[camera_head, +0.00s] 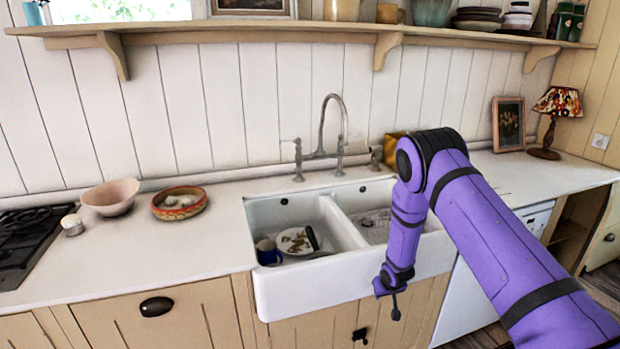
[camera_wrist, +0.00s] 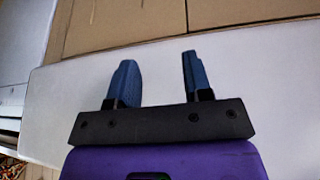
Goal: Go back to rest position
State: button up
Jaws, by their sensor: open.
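My gripper (camera_wrist: 158,76) shows in the wrist view with its two blue fingers apart and nothing between them. In the head view my purple arm bends down, and my gripper (camera_head: 396,308) hangs low in front of the right part of the white sink (camera_head: 290,293). Its fingers are too small to make out there. Behind the fingers in the wrist view is a plain white surface, with light brown panels above it.
The sink's left basin holds a plate (camera_head: 297,241) with a dark-handled utensil and a blue mug (camera_head: 267,252). A pink bowl (camera_head: 110,197), a patterned bowl (camera_head: 180,204) and a black hob (camera_head: 27,240) are on the left. The tap (camera_head: 322,150) stands behind the sink.

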notch_tip(320, 180, up, 23)
jog(key=d+m, duration=0.1)
jog(key=d, duration=0.1)
jog(key=s+d+f+v, duration=0.1)
jog(key=d+v, duration=0.1)
jog(key=v, duration=1.8)
jog(key=s+d+r, duration=0.1)
jog(key=s+r, duration=0.4)
jog(key=s, duration=0.3)
jog(key=s+r+m, duration=0.1)
jog(key=s+r, duration=0.4)
jog(key=s, duration=0.3)
jog(key=s+d+r, duration=0.1)
jog(key=s+r, duration=0.4)
jog(key=s, duration=1.4)
jog(key=shift+s+a+r, duration=0.3)
jog(key=shift+r, duration=0.1)
